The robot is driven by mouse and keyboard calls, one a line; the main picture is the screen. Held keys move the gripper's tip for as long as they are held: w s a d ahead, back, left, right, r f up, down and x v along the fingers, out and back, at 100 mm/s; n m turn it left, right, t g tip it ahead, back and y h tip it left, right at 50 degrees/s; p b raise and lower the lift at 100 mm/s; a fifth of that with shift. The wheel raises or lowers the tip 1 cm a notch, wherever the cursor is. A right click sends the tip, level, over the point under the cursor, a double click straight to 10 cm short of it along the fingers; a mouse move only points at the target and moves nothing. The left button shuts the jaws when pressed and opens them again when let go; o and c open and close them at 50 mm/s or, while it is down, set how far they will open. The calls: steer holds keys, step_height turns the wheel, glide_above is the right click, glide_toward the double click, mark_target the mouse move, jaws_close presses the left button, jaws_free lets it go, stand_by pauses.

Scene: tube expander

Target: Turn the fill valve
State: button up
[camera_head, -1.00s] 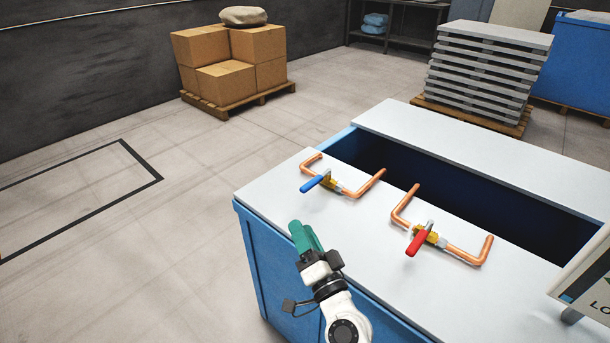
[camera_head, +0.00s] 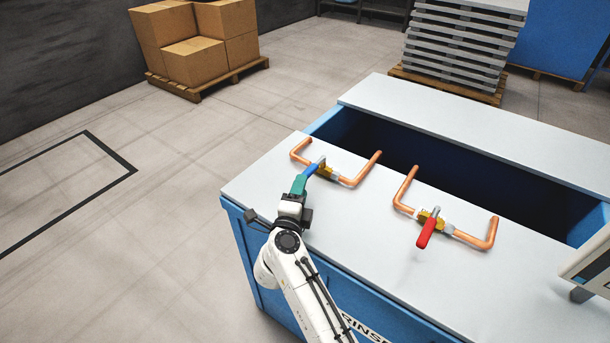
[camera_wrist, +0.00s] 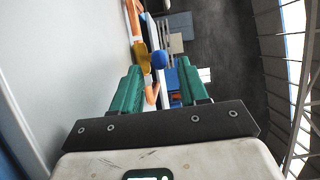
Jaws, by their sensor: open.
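Two copper pipe loops with brass valves lie on the light worktop of a blue tank. The left valve has a blue lever (camera_head: 312,168), the right one a red lever (camera_head: 427,232). I cannot tell from labels which is the fill valve. My gripper (camera_head: 302,178) is open at the blue lever's near end, its green fingers pointing at it. In the wrist view the blue lever's round end (camera_wrist: 159,59) appears in the gap between the fingers of my gripper (camera_wrist: 162,80), beyond or level with the tips. The brass valve body (camera_wrist: 141,56) shows just left of it. Contact is not clear.
The blue tank (camera_head: 275,270) has a dark open basin (camera_head: 440,160) behind the valves. A sign or panel (camera_head: 592,265) stands at the right edge. The worktop (camera_head: 350,225) between the two levers is clear.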

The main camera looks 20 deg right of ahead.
mark_target(306, 173)
steer(key=b+x, duration=0.1)
steer(key=x, duration=0.5)
steer(key=shift+s, duration=0.1)
jaws_close()
stand_by(0.5)
